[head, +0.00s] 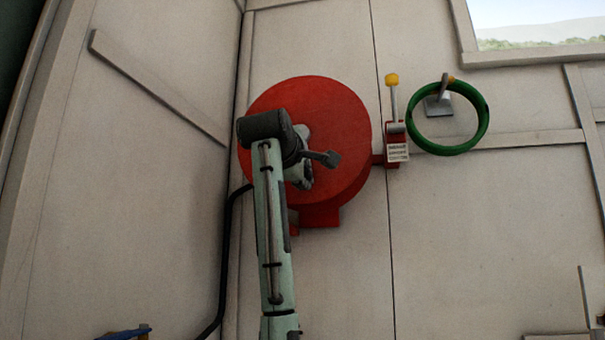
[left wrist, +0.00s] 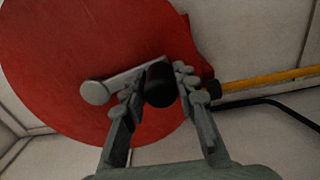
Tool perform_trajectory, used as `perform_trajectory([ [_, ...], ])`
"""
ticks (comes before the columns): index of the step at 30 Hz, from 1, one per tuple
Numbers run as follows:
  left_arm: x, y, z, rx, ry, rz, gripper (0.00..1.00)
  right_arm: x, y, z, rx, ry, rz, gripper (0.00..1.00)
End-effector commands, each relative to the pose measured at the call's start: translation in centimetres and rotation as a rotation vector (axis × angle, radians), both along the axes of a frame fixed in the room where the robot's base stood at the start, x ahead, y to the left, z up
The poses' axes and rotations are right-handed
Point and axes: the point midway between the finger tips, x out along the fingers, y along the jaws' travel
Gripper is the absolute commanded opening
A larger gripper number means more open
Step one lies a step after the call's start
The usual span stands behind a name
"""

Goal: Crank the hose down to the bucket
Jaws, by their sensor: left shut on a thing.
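A round red hose reel (head: 345,120) is mounted on the wall in the head view and fills much of the left wrist view (left wrist: 70,50). Its grey crank arm (left wrist: 127,78) runs from a round grey end to a black handle (left wrist: 159,88). My left gripper (left wrist: 160,80) is shut on this black handle, one finger on each side. In the head view my left gripper (head: 303,172) is in front of the reel, partly hidden by my own arm. A black hose (head: 224,250) runs down the wall left of the reel. No bucket shows.
Right of the reel are a lever with a yellow knob (head: 392,80) on a red bracket with a label, and a green ring (head: 484,125) on a wall hook. In the left wrist view an orange bar (left wrist: 265,82) shows at right. A blue object (head: 128,333) peeks in at bottom left.

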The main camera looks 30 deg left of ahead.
Motion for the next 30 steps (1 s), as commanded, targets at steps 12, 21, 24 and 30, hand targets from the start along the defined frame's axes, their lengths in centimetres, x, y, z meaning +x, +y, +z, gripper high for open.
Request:
perform_trajectory([
  [12, 0.0, -0.1, -0.1, 0.002, 0.001, -0.002, 0.49, -0.3, 0.1, -0.1, 0.001, 0.005, 0.0, 0.0],
  [21, -2.1, -0.6, 0.1, 0.002, -0.003, -0.002, 0.49, -0.4, -0.1, -0.1, -0.003, 0.007, 0.003, 0.0],
  [24, -4.1, -1.1, 0.1, 0.002, -0.004, -0.003, 0.49, -0.4, -0.1, -0.1, -0.003, 0.006, 0.002, 0.0],
  [30, -8.3, -2.1, 0.1, 0.001, -0.003, -0.003, 0.49, -0.3, -0.1, -0.1, -0.002, 0.005, 0.002, 0.0],
])
